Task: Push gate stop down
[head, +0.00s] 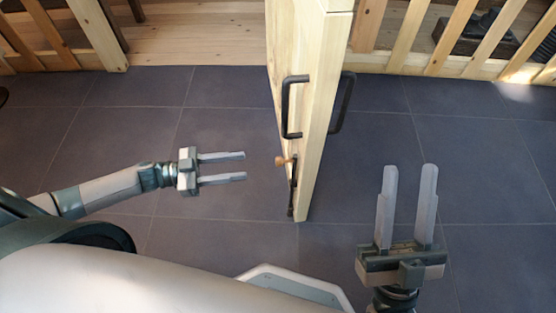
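A pale wooden gate (315,110) stands open, seen edge-on from above, its free edge toward me. The gate stop is a dark rod (292,190) low on the gate's left face, with a small turned wooden knob (281,161) sticking out to the left. The rod's lower end is near the floor; I cannot tell whether it touches. My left gripper (243,168) is open and empty, left of the knob and apart from it, its fingers pointing right at the gate. My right gripper (410,169) is open and empty, right of the gate, its fingers pointing away from me.
Black pull handles sit on the gate's left face (287,106) and right face (343,103), above the knob. Slatted wooden fencing (405,38) runs along the back on both sides. Wooden flooring (190,40) lies beyond the opening. The dark tiled floor (450,145) is clear around both grippers.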

